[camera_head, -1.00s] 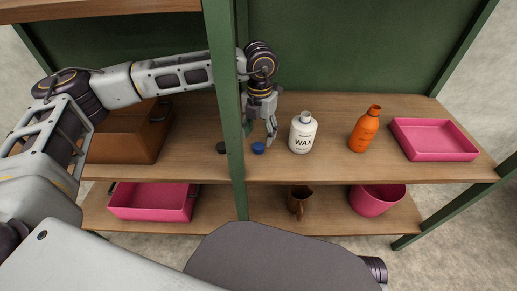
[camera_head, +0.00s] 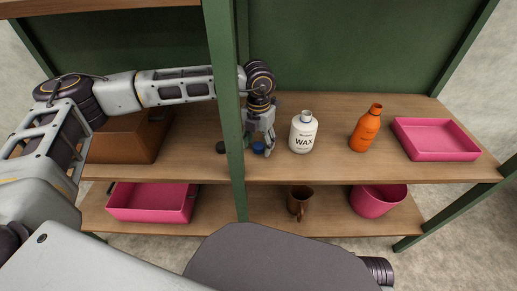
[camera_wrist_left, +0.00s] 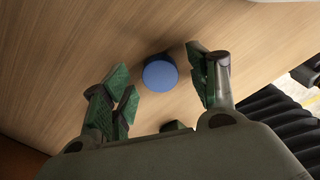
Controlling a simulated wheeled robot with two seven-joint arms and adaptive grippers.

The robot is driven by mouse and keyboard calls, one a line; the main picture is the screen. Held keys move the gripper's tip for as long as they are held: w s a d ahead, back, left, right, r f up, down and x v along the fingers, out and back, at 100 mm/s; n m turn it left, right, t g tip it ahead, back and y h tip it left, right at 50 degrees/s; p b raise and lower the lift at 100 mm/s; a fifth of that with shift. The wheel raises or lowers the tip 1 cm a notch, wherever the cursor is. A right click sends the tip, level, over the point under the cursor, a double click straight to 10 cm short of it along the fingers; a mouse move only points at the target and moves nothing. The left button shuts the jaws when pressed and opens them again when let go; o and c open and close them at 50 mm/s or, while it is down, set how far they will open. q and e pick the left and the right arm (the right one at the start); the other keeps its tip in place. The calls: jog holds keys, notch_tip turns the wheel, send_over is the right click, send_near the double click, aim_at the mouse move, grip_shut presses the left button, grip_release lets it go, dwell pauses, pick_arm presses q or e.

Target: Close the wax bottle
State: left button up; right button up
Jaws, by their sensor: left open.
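The white wax bottle (camera_head: 303,135) stands upright on the upper wooden shelf, its neck uncapped. A blue cap (camera_head: 258,148) lies on the shelf to its left, and a dark cap (camera_head: 220,147) lies further left, by the green post. My left gripper (camera_head: 262,150) is low over the blue cap, partly covering it. In the left wrist view the blue cap (camera_wrist_left: 160,75) lies a little beyond the open fingertips (camera_wrist_left: 163,78), roughly centred between them, with nothing held. My right gripper is not in view.
An orange bottle (camera_head: 365,130) and a pink tray (camera_head: 436,140) stand right of the wax bottle. The green post (camera_head: 228,110) is close left of my gripper. A brown box (camera_head: 128,138) is at left. Below are a brown mug (camera_head: 299,200) and pink containers (camera_head: 378,201).

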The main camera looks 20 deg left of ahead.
pick_arm(q)
jog(key=shift+f, duration=0.25)
jog(key=c, duration=0.8)
